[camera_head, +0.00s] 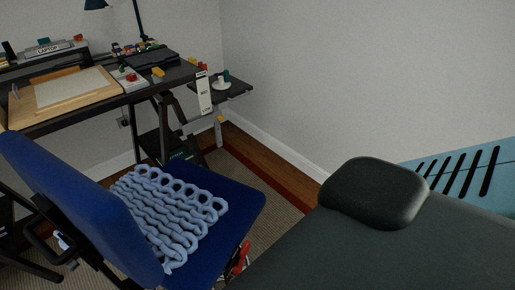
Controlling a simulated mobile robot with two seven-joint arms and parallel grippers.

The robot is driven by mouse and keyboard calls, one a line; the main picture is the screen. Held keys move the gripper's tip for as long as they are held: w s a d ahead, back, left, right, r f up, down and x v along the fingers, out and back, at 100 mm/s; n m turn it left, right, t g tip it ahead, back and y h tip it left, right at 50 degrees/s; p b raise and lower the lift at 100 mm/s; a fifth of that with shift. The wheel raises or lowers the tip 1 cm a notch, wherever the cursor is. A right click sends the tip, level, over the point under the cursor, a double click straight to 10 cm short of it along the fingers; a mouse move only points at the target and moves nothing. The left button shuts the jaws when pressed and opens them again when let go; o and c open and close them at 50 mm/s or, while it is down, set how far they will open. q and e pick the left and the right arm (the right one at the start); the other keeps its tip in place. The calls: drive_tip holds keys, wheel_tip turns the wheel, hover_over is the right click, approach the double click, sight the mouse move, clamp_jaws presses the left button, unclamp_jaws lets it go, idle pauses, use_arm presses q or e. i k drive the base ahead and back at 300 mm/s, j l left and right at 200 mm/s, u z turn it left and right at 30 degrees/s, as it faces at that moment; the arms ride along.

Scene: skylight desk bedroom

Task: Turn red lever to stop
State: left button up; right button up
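A small red part (131,77) sits on a pale box (128,84) on the desk (75,116), at the upper left. It may be the red lever, but it is too small to tell its shape or its setting. Another small red piece (203,67) shows at the desk's right end, above a white upright panel (204,95). Neither of my grippers is in view, and nothing touches these red parts.
A blue chair (235,205) with a light-blue knitted pad (172,213) stands before the desk. A dark padded surface (400,255) with a dark cushion (375,192) fills the lower right. Wooden floor (255,155) shows between them.

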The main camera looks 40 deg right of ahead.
sight(242, 257)
drive_tip(key=l, duration=0.5)
drive_tip(key=k+l, duration=0.15)
drive_tip(key=l, duration=0.9)
drive_tip(key=k+l, duration=0.15)
drive_tip(key=l, duration=0.35)
